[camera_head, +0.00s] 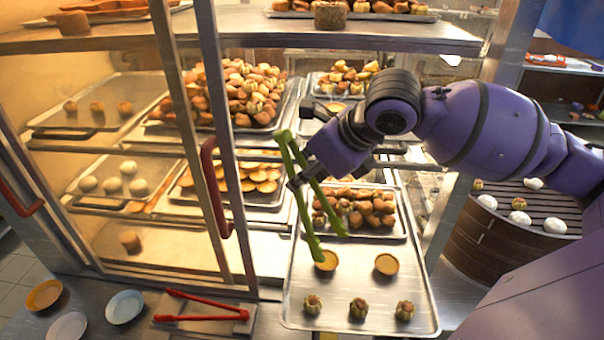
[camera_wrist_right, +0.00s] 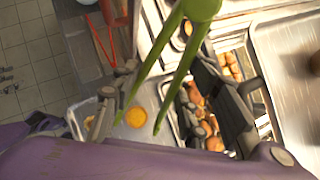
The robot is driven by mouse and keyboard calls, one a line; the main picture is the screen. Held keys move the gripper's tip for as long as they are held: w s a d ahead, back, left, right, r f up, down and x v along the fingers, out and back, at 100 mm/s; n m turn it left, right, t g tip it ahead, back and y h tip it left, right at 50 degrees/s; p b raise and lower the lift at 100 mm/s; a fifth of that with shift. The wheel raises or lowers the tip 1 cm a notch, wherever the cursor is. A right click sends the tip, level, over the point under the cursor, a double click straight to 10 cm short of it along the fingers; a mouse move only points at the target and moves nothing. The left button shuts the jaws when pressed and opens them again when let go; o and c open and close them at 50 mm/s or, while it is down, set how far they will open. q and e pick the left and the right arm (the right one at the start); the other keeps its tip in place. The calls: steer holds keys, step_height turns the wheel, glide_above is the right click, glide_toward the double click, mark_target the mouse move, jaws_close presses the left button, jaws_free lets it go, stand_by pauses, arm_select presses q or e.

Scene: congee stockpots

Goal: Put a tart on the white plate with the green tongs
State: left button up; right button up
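My right gripper (camera_head: 308,178) is shut on the green tongs (camera_head: 306,215), which point down over the front tray (camera_head: 368,285). One yellow tart (camera_head: 326,261) lies just below the tong tips; a second tart (camera_head: 387,264) lies to its right. In the right wrist view the tongs (camera_wrist_right: 175,85) are spread, with a tart (camera_wrist_right: 136,117) between their tips as seen from above. I cannot tell whether they touch it. Two pale plates, one whitish (camera_head: 125,306) and one cut off by the bottom edge (camera_head: 67,328), are at lower left. My left gripper is not in view.
An orange plate (camera_head: 44,294) and red tongs (camera_head: 205,306) on a small tray are at lower left. Several small pastries (camera_head: 358,308) line the tray's front. Loaded shelves rise behind.

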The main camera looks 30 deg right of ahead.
arm_select(q)
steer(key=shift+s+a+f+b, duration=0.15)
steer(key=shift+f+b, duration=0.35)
steer(key=shift+b, duration=0.05)
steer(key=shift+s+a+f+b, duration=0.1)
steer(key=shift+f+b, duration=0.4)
arm_select(e)
steer(key=shift+f, duration=2.75)
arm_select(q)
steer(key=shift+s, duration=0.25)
arm_select(e)
steer(key=shift+c, duration=0.4)
steer(key=c, duration=0.8)
step_height(320, 180, up, 10)
steer(key=p, duration=0.4)
steer(key=shift+r, duration=0.25)
steer(key=shift+c, duration=0.3)
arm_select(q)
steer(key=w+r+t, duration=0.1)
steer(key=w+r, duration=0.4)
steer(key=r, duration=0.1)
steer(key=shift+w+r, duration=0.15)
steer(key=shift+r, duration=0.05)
arm_select(e)
steer(key=shift+r, duration=0.75)
